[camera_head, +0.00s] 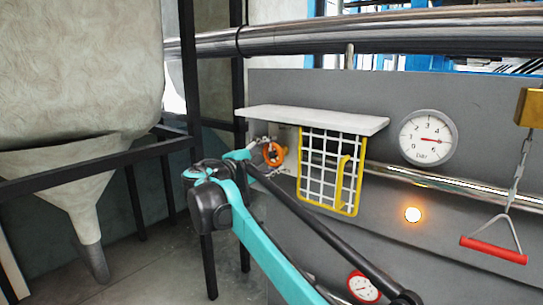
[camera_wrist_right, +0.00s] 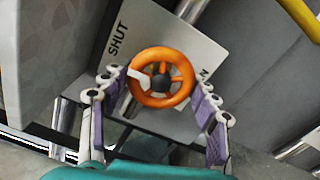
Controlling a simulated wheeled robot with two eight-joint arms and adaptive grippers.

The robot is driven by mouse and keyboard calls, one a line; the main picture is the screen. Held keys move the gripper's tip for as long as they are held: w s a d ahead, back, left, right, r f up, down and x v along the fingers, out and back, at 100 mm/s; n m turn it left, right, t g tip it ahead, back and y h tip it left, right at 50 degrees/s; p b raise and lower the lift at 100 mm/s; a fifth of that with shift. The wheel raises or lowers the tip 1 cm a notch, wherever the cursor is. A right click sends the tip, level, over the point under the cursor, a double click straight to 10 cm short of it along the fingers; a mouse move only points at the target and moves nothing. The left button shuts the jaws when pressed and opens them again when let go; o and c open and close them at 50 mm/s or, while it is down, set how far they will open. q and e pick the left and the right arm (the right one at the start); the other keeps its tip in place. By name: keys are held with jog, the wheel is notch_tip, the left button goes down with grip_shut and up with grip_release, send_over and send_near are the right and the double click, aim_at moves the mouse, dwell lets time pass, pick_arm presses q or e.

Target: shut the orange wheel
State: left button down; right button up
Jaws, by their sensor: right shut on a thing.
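The orange wheel (camera_head: 273,153) sits on the grey panel, left of the yellow-edged grid. In the right wrist view the orange wheel (camera_wrist_right: 162,68) has a dark hub and is in front of a pale plate (camera_wrist_right: 183,48). The plate reads "SHUT" on the left; on the right only an "N" shows, the rest hidden by the wheel. My right gripper (camera_wrist_right: 158,90) has its purple-padded fingers on both sides of the wheel, shut on its rim. In the head view my right gripper (camera_head: 256,149) reaches the wheel from the left. My left gripper is not in view.
A white shelf (camera_head: 310,119) juts out above the wheel, and a yellow-edged grid (camera_head: 330,170) hangs close on its right. A dial gauge (camera_head: 428,138), a lit lamp (camera_head: 413,214) and a red pull handle (camera_head: 493,250) are farther right. A hopper (camera_head: 75,185) stands at left.

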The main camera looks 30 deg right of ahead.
jog(key=shift+m, duration=0.4)
jog(key=o, duration=1.2)
jog(key=shift+d, duration=0.1)
jog(key=v, duration=1.2)
jog(key=shift+f, duration=0.2)
